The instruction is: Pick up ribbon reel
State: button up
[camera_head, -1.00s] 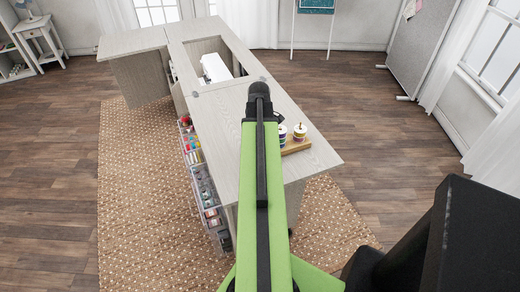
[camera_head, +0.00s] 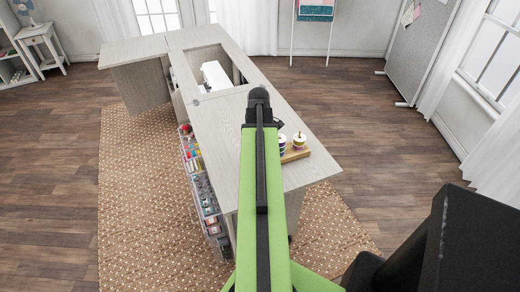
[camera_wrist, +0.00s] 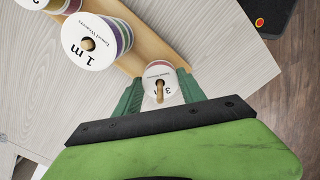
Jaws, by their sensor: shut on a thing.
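A ribbon reel (camera_wrist: 157,71) with a white "3 m" face sits at the end of a wooden stand in the wrist view, with a wooden peg at its centre. My gripper (camera_wrist: 161,88) is shut on it, one green finger on each side. Whether the reel is clear of the stand cannot be told. A larger reel marked "1 m" (camera_wrist: 88,46) and part of another reel (camera_wrist: 48,4) are on the same stand (camera_wrist: 143,38). In the head view my arm hides the gripper and the held reel. Two reels (camera_head: 299,141) show beside the arm.
The stand is on the pale wooden cabinet top (camera_head: 222,130), near its right edge. A white machine (camera_head: 216,76) is in the cabinet's recess. Clear bins (camera_head: 203,190) hang on its left side. A patterned rug (camera_head: 150,190) covers the floor below.

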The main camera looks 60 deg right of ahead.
notch_tip(320, 180, up, 16)
jog(key=p, duration=1.5)
jog(key=shift+r, duration=0.2)
jog(key=shift+f, duration=0.1)
